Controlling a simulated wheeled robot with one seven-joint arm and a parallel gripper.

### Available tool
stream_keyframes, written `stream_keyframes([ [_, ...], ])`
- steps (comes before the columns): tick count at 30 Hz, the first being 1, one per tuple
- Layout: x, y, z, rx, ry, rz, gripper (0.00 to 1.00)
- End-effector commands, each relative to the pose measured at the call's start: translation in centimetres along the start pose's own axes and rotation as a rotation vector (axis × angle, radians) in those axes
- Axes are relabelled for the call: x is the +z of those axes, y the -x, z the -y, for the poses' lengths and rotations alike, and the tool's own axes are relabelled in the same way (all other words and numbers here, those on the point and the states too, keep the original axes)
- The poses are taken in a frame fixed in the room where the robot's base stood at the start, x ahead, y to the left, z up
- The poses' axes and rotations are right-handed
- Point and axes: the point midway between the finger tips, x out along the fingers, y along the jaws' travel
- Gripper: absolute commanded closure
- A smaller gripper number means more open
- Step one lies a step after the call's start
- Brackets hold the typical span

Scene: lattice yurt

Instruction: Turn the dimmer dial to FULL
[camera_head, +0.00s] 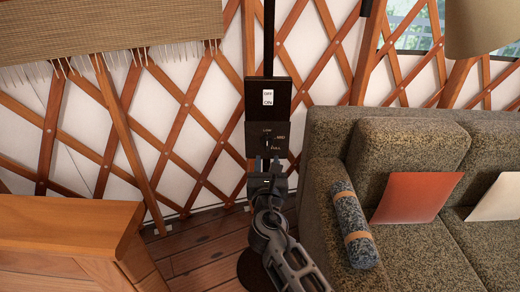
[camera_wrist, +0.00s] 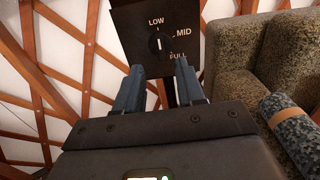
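The dimmer dial (camera_wrist: 156,43) is a small dark round knob on a black panel (camera_wrist: 127,22) marked LOW at the top, MID at the right and FULL at the lower right. A pale mark on the knob looks roughly upright, in line with LOW, but it is small. The dial also shows in the head view (camera_head: 267,142), on the lower panel of a dark post. My gripper (camera_wrist: 158,66) is open and empty, its two fingers apart just below the dial and not around it. In the head view my gripper (camera_head: 267,165) covers the panel's lower edge.
An OFF/ON switch (camera_head: 268,97) sits on the panel above the dial. A sofa (camera_head: 325,190) with a rolled blanket (camera_head: 350,215) stands close on the right. A wooden cabinet (camera_head: 60,225) is at left. Lattice wall (camera_head: 190,110) stands behind.

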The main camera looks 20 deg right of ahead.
Motion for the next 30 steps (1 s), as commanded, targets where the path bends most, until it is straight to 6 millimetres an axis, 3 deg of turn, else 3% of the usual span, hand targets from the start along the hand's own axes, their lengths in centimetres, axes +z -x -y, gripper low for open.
stream_keyframes([
  [15, -0.1, -6.7, 0.0, 0.000, -0.002, 0.000, 0.61],
  [27, 0.0, -7.6, 0.1, 0.000, -0.002, -0.001, 0.61],
  [30, -0.1, -7.6, 0.1, 0.000, -0.003, -0.001, 0.69],
])
